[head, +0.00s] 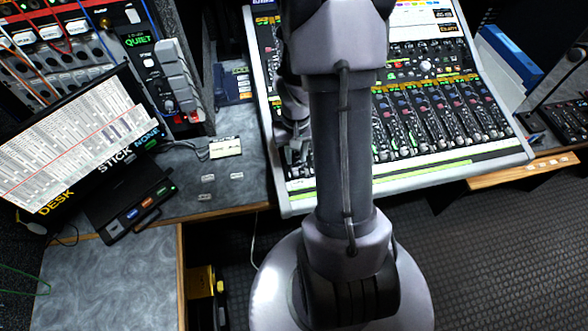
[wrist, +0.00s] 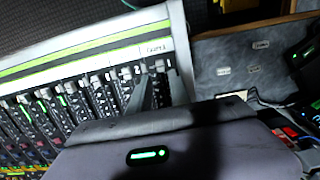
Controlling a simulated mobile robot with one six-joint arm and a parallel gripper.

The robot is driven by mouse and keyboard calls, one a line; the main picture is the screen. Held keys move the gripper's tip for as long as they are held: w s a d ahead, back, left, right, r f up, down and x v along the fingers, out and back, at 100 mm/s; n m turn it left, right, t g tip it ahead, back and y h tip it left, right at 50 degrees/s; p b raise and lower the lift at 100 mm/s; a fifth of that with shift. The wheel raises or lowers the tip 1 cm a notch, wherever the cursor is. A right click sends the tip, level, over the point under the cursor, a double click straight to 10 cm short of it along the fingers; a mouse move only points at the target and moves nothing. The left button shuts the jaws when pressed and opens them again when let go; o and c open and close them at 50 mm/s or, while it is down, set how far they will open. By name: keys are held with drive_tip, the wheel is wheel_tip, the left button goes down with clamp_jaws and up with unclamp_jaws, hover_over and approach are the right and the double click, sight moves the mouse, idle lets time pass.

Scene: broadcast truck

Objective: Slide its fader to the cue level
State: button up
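The mixing console (head: 450,160) has a row of faders with pale caps along its near edge. My gripper (wrist: 160,80) is over the fader strip at the end of the row, beside a label that seems to read "Guest". Its two grey fingers are apart, with a gap between them. A pale fader cap (wrist: 159,65) shows near the fingertips, between them; I cannot tell whether they touch it. In the head view my gripper (head: 297,150) is low over the console's left end, partly hidden by my arm.
A tilted screen (head: 70,150) and a black button box (head: 130,205) stand farther left. A second small mixer (head: 570,120) is at the right. Floor shows in front.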

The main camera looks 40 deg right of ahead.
sight(296, 171)
wheel_tip(296, 171, down, 7)
drive_tip(key=shift+r+b, duration=0.15)
drive_tip(key=shift+b, duration=0.7)
clamp_jaws()
idle(0.8)
